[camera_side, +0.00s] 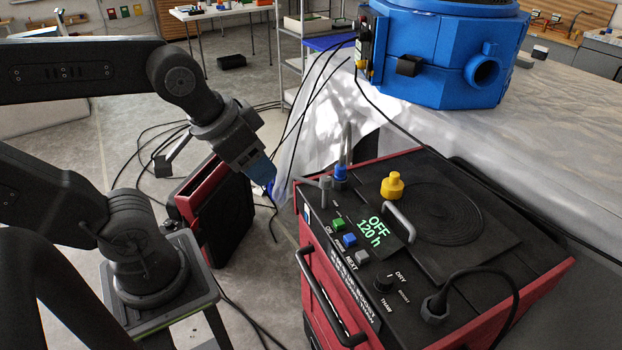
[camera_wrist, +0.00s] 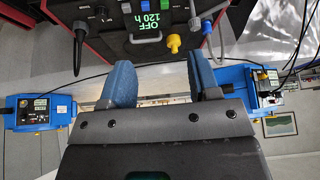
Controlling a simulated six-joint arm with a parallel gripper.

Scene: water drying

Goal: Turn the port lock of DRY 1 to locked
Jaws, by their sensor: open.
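A red box-shaped machine with a black top (camera_side: 465,215) stands at the lower right; its green display (camera_side: 372,228) reads OFF 120 h. No DRY 1 label is readable. At its back left corner are a blue fitting (camera_side: 340,175) and a grey T-shaped handle (camera_side: 325,186); I cannot tell which is the port lock or its setting. A yellow cap (camera_side: 392,185) sits right of them and also shows in the wrist view (camera_wrist: 173,43). My gripper (camera_side: 271,186), with blue fingers, is left of the handle, apart from it. In the wrist view (camera_wrist: 161,75) its fingers are open and empty.
A grey grab handle (camera_side: 399,222), buttons, a dial (camera_side: 384,281) and a plugged cable (camera_side: 434,308) occupy the top. A large blue machine (camera_side: 445,55) stands behind on a sheeted surface.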

